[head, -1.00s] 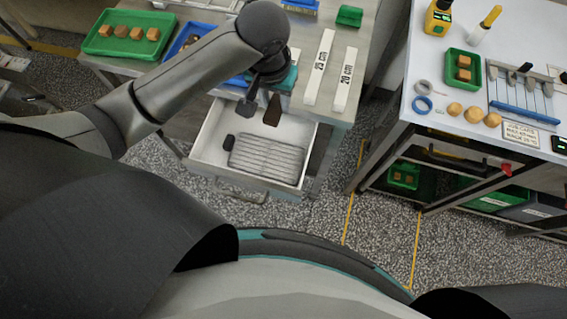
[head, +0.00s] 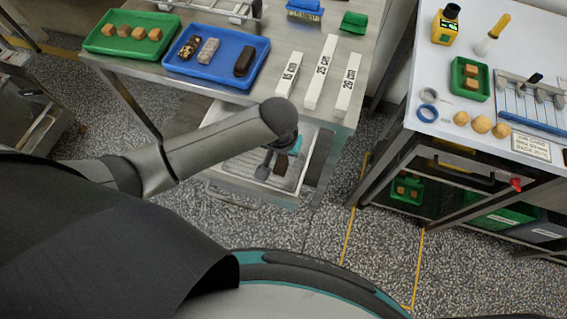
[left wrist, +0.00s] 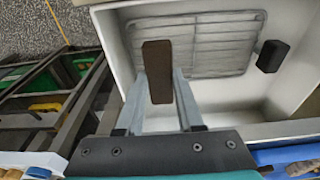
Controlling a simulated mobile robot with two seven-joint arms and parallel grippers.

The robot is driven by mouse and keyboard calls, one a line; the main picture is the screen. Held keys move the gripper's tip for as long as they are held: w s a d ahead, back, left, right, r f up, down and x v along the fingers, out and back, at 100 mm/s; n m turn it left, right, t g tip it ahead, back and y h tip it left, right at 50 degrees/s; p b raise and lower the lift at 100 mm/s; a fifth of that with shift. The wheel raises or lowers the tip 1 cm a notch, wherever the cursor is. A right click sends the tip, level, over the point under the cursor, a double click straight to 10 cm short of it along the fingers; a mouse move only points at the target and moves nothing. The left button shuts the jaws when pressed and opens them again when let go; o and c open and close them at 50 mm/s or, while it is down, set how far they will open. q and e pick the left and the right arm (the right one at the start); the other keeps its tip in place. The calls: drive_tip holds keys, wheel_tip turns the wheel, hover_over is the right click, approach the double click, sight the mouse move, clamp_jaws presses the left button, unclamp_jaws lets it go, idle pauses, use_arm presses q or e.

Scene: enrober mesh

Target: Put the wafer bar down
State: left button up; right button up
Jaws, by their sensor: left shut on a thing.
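My left gripper (head: 272,160) is over the open white drawer (head: 308,148) below the steel table. In the left wrist view the left gripper (left wrist: 158,88) is shut on a dark brown wafer bar (left wrist: 157,62), which stands out lengthwise between the fingers. The bar appears above a grey wire mesh (left wrist: 205,48) in the drawer (left wrist: 112,50); whether it touches the mesh cannot be told. A small black block (left wrist: 272,56) is in the drawer beside the mesh. My arm hides much of the drawer in the head view. My right gripper is not in view.
On the steel table are a green tray (head: 97,46) of brown pieces, a blue tray (head: 205,80) with several bars and white length blocks (head: 318,72). A white-topped workbench (head: 408,108) stands to the right. Speckled floor lies between.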

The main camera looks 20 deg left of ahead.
sight(284, 164)
use_arm(q)
wheel_tip(284, 164, down, 4)
drive_tip(key=shift+f+b, duration=0.2)
drive_tip(key=shift+b, duration=0.45)
drive_tip(key=o, duration=1)
drive_tip(key=shift+f, duration=0.1)
drive_tip(key=r+p, duration=0.1)
drive_tip(key=r, duration=0.3)
drive_tip(key=s+r+p, duration=0.1)
drive_tip(key=r, duration=0.3)
drive_tip(key=r+p, duration=0.1)
drive_tip(key=r, duration=0.3)
drive_tip(key=shift+s+r+p, duration=0.1)
drive_tip(key=shift+s+p, duration=0.3)
